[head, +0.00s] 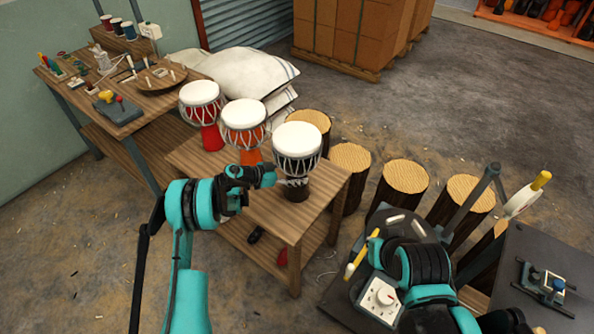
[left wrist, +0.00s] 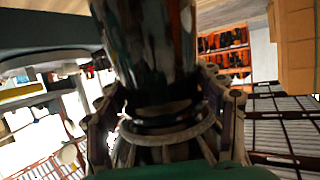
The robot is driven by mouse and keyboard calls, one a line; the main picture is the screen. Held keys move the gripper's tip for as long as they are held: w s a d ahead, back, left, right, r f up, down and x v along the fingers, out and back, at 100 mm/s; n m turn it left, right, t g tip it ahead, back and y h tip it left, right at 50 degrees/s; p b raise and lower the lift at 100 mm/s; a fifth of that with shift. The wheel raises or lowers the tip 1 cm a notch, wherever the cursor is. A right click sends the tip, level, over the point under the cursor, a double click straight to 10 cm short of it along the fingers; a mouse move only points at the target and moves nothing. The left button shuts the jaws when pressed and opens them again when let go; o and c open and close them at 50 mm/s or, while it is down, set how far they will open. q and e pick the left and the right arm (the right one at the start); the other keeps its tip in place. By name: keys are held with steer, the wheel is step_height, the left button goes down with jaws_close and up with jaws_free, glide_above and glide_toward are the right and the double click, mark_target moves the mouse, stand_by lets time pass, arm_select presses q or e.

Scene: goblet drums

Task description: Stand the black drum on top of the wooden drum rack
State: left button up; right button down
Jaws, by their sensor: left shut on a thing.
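The black drum (head: 297,148) has a white head and pale ropes and is upright at the right end of the wooden drum rack (head: 262,205). My left gripper (head: 281,180) is shut on the drum's narrow lower part from the left. In the left wrist view the drum's glossy dark body (left wrist: 150,45) rises between the fingers, with a ring around its waist. The drum's foot appears at the rack's top; I cannot tell whether it touches. My right arm crosses the lower right of the head view; its fingers do not show.
A red drum (head: 201,108) and an orange drum (head: 243,125) stand on the rack, left of the black drum. Log stools (head: 350,165) stand close behind and right. A workbench (head: 125,120) with tools is at the left. White sacks (head: 245,72) lie behind.

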arm_select(q)
steer(key=shift+r, duration=0.15)
steer(key=o, duration=1.9)
steer(key=shift+s, duration=0.1)
steer(key=shift+a+r, duration=0.15)
steer(key=shift+a, duration=0.15)
steer(key=p+v, duration=0.3)
steer(key=v, duration=0.8)
steer(key=shift+s+a, duration=0.15)
steer(key=shift+s, duration=0.05)
